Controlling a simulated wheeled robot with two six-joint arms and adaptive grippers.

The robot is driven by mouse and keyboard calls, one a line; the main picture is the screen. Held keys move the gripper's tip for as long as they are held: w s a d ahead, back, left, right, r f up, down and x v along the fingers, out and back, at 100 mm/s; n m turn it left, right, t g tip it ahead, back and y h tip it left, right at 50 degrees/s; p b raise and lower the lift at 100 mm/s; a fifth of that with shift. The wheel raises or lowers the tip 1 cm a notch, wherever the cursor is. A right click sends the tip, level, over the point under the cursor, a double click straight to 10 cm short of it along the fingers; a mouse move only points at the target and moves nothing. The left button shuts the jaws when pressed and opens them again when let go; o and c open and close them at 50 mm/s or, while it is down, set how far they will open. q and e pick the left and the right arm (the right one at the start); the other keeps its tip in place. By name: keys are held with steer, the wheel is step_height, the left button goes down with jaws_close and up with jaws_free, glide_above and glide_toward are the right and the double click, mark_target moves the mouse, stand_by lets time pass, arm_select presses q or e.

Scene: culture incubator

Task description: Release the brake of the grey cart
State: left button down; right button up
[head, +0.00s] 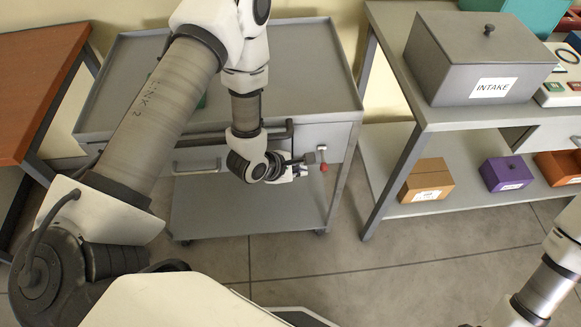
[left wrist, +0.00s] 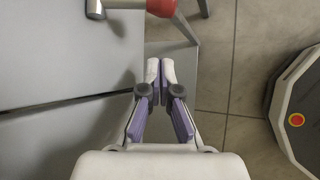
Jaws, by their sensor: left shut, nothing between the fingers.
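The grey cart (head: 260,205) stands in front of me in the head view, with a flat rimmed top and a lower shelf. A short brake lever (head: 313,157) with a red knob (head: 323,167) sticks out at the right of its front. My left gripper (head: 302,171) is just left of the red knob. In the left wrist view the fingers (left wrist: 160,72) are shut and empty, and the red knob (left wrist: 161,7) lies beyond their tips, apart from them in the picture. My left arm hides part of the cart's top and front. My right gripper is out of view.
A shelf table (head: 440,118) at the right holds a grey INTAKE box (head: 450,75), with an orange box (head: 427,180) and a purple box (head: 507,172) below. A brown table (head: 35,85) is at the left. The floor (head: 340,262) before the cart is clear.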

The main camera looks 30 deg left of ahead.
mark_target(323, 160)
arm_select(q)
steer(key=d, duration=0.1)
steer(key=w+d, duration=0.1)
steer(key=d+r+p, duration=0.1)
steer(key=shift+w+d+r, duration=0.1)
steer(key=shift+w+d, duration=0.05)
steer(key=shift+w, duration=0.1)
